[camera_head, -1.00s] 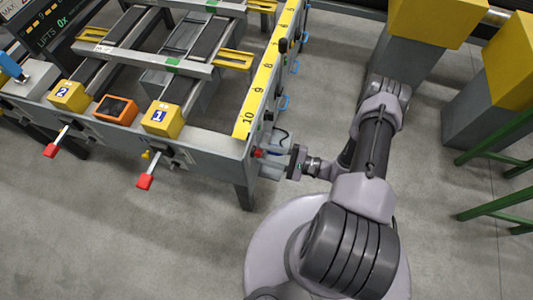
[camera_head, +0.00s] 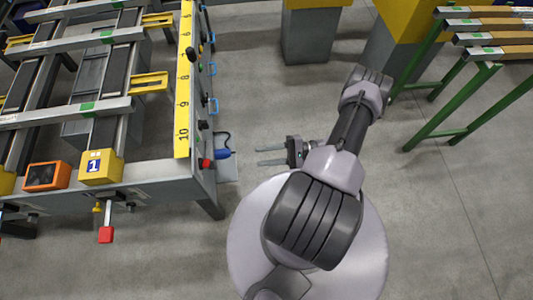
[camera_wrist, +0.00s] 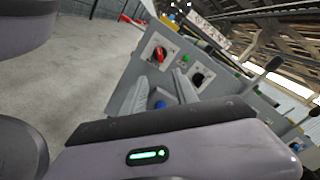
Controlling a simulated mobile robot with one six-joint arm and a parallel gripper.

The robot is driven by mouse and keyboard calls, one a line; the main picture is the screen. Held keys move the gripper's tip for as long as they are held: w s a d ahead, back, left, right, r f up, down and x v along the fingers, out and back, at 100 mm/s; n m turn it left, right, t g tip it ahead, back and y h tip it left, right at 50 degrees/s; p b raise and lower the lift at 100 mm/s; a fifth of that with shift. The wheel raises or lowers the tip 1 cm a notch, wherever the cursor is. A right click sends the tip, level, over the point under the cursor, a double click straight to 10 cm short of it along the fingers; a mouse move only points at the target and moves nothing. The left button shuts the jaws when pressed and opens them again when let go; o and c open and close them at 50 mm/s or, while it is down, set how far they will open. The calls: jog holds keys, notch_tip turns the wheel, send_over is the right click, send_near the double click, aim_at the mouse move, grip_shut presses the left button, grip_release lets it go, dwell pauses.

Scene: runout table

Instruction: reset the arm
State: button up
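My arm is folded over my round base in the head view. My gripper (camera_head: 259,156) points left toward the runout table (camera_head: 150,189). Its two fingers are spread apart with nothing between them, over bare floor. A gap separates the fingertips from the table's end, where a red knob (camera_head: 205,163) and a blue part (camera_head: 222,154) show. In the wrist view, the table's end panel carries a red knob (camera_wrist: 160,53), a black knob (camera_wrist: 198,78) and a blue part (camera_wrist: 160,104). My own arm link hides the lower part of that view.
A yellow box marked 1 (camera_head: 101,167) and an orange-framed box (camera_head: 47,176) sit on the table's near edge. A red-ended lever (camera_head: 106,234) sticks out below. Grey-and-yellow pedestals (camera_head: 306,38) and a green rack (camera_head: 437,125) stand behind and right. Floor between is clear.

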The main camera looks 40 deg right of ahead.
jog(key=shift+s+d, duration=0.2)
jog(key=shift+d, duration=0.1)
jog(key=w+a+r+n+g+h, duration=0.1)
jog(key=w+r+n+g+h, duration=0.1)
jog(key=r+g, duration=0.35)
jog(key=w+a+r+n+g+h, duration=0.1)
jog(key=w+a+r+n+g, duration=0.15)
jog(key=r, duration=0.65)
jog(key=w+r+n+g+h, duration=0.2)
jog(key=w+r+n+g, duration=0.1)
jog(key=r, duration=0.5)
jog(key=s+a+r+n+t+h, duration=0.2)
jog(key=s+a+r+t+h, duration=0.1)
jog(key=s+a+r, duration=0.2)
jog(key=s+a+r+n+t+h, duration=0.2)
jog(key=s+a+r+t+h, duration=0.1)
jog(key=a+r, duration=0.7)
notch_tip(320, 180, up, 4)
jog(key=shift+s+r+h, duration=0.1)
jog(key=shift+s+h, duration=0.7)
jog(key=shift+s, duration=0.1)
jog(key=shift+a, duration=0.1)
